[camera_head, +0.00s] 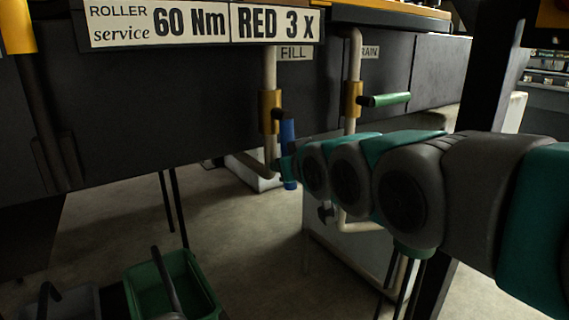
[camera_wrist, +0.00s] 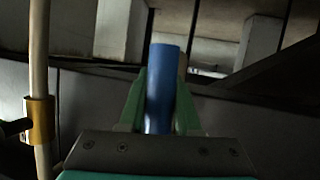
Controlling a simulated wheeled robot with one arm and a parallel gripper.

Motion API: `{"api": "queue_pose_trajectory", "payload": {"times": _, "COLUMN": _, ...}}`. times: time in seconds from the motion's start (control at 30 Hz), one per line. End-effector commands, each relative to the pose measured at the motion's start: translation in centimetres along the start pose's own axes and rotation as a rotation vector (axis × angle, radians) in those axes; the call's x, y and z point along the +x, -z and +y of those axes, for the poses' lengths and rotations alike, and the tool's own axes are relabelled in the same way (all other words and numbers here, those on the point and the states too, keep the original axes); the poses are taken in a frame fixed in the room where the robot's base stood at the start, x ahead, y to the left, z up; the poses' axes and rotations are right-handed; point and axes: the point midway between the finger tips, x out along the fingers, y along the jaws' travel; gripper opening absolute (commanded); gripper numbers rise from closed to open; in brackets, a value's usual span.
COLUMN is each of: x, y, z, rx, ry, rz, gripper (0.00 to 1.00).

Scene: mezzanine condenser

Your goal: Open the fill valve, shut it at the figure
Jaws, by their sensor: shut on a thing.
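The fill valve (camera_head: 270,112) is a brass body on a pale vertical pipe under the FILL label (camera_head: 293,53). Its blue lever (camera_head: 288,134) hangs straight down, roughly along the pipe. My gripper (camera_head: 289,165) reaches in from the right and is shut on the blue lever's lower part. In the wrist view the blue lever (camera_wrist: 163,70) stands between my two green fingers. My arm's links hide part of the gripper in the head view. No gauge or level reading is visible.
The drain valve (camera_head: 352,100), with a green lever (camera_head: 385,100) pointing right, is close above my arm. A dark upright post (camera_head: 485,70) stands behind my arm. A sign (camera_head: 200,24) reads "ROLLER service 60 Nm, RED 3 x". A green bin (camera_head: 197,285) is on the lower left.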

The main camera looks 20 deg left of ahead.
Motion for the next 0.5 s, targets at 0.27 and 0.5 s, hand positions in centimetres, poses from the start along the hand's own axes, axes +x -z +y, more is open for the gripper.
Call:
{"api": "queue_pose_trajectory", "payload": {"times": 0.27, "x": 0.02, "y": 0.0, "z": -0.02, "rx": -0.001, "ry": 0.0, "rz": 0.0, "gripper": 0.43}}
{"api": "queue_pose_trajectory", "payload": {"times": 0.5, "x": 0.0, "y": 0.02, "z": 0.01, "rx": -0.001, "ry": 0.0, "rz": 0.0, "gripper": 0.62}}
